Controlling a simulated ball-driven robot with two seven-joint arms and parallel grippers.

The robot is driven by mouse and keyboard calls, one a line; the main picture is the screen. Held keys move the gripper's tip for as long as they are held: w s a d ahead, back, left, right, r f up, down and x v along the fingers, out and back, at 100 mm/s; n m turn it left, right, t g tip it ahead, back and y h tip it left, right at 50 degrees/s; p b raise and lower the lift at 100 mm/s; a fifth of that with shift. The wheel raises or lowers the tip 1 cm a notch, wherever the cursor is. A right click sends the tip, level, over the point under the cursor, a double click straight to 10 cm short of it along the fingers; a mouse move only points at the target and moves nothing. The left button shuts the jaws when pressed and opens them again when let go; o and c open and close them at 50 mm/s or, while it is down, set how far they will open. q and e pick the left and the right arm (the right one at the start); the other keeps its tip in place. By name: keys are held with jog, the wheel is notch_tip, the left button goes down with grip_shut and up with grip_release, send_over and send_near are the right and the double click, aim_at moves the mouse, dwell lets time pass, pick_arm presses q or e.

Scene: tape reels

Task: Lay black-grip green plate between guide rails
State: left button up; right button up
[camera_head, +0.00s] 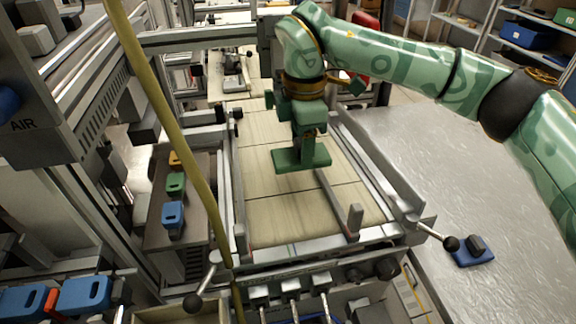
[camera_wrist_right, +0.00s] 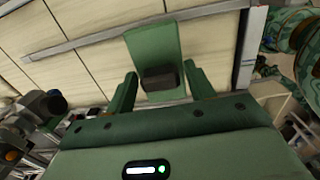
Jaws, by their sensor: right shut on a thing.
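The green plate (camera_head: 302,160) hangs below my right gripper (camera_head: 308,137), over the pale tiled bed (camera_head: 270,205). In the right wrist view its black grip (camera_wrist_right: 162,77) sits between the two fingers of my right gripper (camera_wrist_right: 161,88), and the plate face (camera_wrist_right: 153,43) extends beyond it. My right gripper is shut on the black grip. A long left guide rail (camera_head: 237,185) and a right guide rail (camera_head: 368,165) flank the bed. A slimmer inner rail (camera_head: 338,205) runs just right of the plate. The plate's height above the bed is hard to tell. My left gripper is out of view.
A blue plate with a black grip (camera_head: 473,249) lies on the metal table (camera_head: 480,190) at right. A side tray (camera_head: 200,235) holds orange, green and blue pieces. A yellow hose (camera_head: 165,115) crosses the left side. Black-knobbed levers (camera_head: 451,243) stick out in front.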

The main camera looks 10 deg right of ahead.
aim_at(290, 153)
jog(key=shift+w+a+f, duration=0.25)
jog(key=shift+a+f, duration=0.6)
jog(key=shift+f, duration=0.25)
jog(key=f, duration=0.1)
jog(key=f+b, duration=0.2)
jog(key=shift+w+a+f, duration=0.1)
jog(key=shift+a+f, duration=0.15)
jog(key=shift+f, duration=0.1)
jog(key=shift+f, duration=0.1)
jog(key=o, duration=1)
jog(key=shift+f, duration=0.1)
